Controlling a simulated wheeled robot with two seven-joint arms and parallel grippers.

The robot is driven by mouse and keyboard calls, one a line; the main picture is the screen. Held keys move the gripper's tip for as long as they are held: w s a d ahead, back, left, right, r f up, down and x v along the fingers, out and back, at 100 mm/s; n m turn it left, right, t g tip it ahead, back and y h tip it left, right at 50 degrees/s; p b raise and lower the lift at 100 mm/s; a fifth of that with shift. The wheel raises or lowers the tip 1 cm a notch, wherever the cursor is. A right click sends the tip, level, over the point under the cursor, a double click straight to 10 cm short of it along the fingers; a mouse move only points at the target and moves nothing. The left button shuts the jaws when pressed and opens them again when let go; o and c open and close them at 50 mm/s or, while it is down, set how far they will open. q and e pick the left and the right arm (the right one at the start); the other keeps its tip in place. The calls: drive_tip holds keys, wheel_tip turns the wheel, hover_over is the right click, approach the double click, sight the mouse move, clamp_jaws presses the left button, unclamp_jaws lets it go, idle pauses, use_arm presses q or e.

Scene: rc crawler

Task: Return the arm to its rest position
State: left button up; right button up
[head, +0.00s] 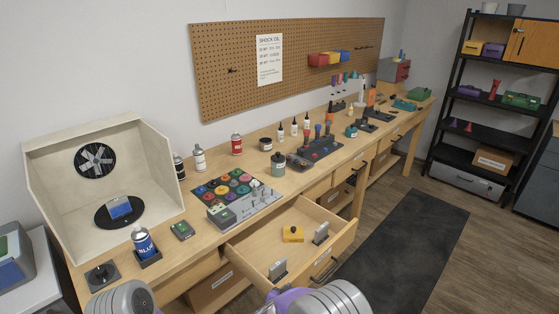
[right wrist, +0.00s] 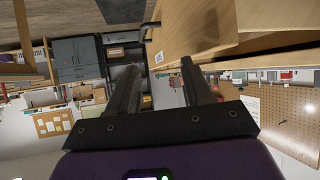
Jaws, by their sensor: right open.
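My right gripper (right wrist: 159,68) shows in the right wrist view. Its two dark fingers stand apart with nothing between them, and the view is tilted, with the room appearing upside down. In the head view, grey and purple parts of my right arm show at the bottom edge, in front of the open drawer (head: 343,249); the gripper's fingers cannot be made out there. A grey rounded part of my left arm shows at the bottom left. My left gripper is not in view.
A spray booth (head: 60,188), a blue can (head: 143,243) and several bottles stand on the bench. The dark floor mat (head: 405,250) to the right is clear.

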drive_tip(key=s+d+f+n+g+y, duration=0.1)
drive_tip(key=s+d+f+g+y, duration=0.2)
drive_tip(key=f, duration=0.4)
drive_tip(key=s+d+f+n+g+y, duration=0.1)
drive_tip(key=s+d+f+y, duration=0.15)
drive_tip(key=s+f, duration=0.3)
drive_tip(key=s+f+g+y+b, duration=0.1)
drive_tip(key=s+f+g+y, duration=0.2)
drive_tip(key=s, duration=0.7)
drive_tip(key=s+f+g+y, duration=0.2)
drive_tip(key=s+f+g, duration=0.15)
drive_tip(key=s, duration=0.65)
use_arm(q)
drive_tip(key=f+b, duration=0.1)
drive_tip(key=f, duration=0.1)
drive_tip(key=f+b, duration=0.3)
drive_tip(key=b, duration=0.1)
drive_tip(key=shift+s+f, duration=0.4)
use_arm(e)
drive_tip(key=shift+n+t+h, duration=0.25)
drive_tip(key=shift+n+t, duration=0.1)
drive_tip(key=shift+n, duration=0.05)
drive_tip(key=f, duration=0.5)
drive_tip(key=shift+w+a+f, duration=0.2)
drive_tip(key=shift+w+f, duration=0.05)
drive_tip(key=shift+w, duration=0.1)
